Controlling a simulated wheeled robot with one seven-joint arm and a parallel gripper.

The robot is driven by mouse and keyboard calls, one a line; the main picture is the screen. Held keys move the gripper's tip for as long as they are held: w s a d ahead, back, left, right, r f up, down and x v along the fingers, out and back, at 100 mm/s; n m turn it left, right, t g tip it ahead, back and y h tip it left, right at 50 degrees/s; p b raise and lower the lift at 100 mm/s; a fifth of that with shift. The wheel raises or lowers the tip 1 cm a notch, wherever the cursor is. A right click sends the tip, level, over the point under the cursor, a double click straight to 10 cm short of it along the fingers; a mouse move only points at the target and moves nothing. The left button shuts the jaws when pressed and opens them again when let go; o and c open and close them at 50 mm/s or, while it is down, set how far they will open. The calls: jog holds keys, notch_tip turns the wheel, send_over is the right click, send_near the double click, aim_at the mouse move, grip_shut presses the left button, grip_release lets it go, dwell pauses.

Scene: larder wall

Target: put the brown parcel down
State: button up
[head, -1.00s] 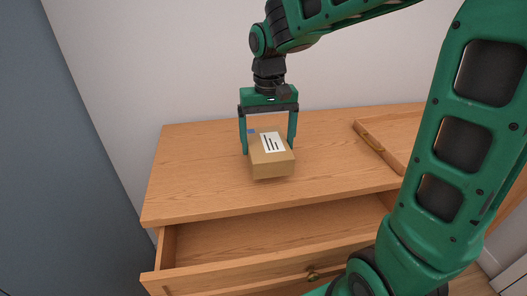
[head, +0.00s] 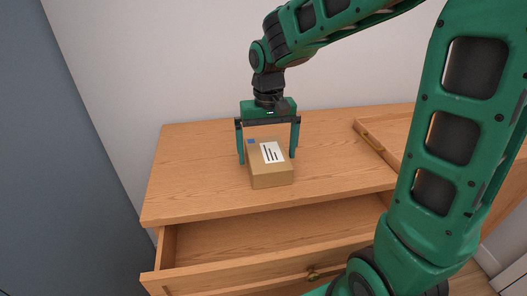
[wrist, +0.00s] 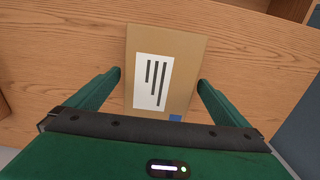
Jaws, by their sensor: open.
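The brown parcel (head: 271,178) sits on the wooden dresser top, near the front edge above the open drawer. It has a white label with dark lines and a small blue mark on its upper face. My gripper (head: 268,160) is open around the parcel, with one finger on each side. In the wrist view the parcel (wrist: 186,60) lies between the fingers of my gripper (wrist: 160,84), with a gap on both sides. The parcel's underside is hidden.
The dresser top (head: 200,165) has free room to the left and right of the parcel. An open, empty-looking drawer (head: 250,235) juts out below the front edge. A wooden board or tray-like piece (head: 375,138) lies at the right. A blue-grey panel (head: 70,150) stands at the left.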

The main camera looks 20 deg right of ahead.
aim_at(267, 153)
notch_tip(267, 153, up, 12)
dwell(0.5)
jog(key=s+d+f+m, duration=0.2)
jog(key=s+d+f, duration=0.3)
jog(key=s+d, duration=0.3)
jog(key=s+d+f+m, duration=0.2)
jog(key=s+d+f, duration=0.3)
jog(key=s, duration=1.1)
jog(key=d, duration=0.3)
jog(key=shift+d+f, duration=0.4)
jog(key=shift+w+f, duration=0.25)
jog(key=shift+w, duration=0.3)
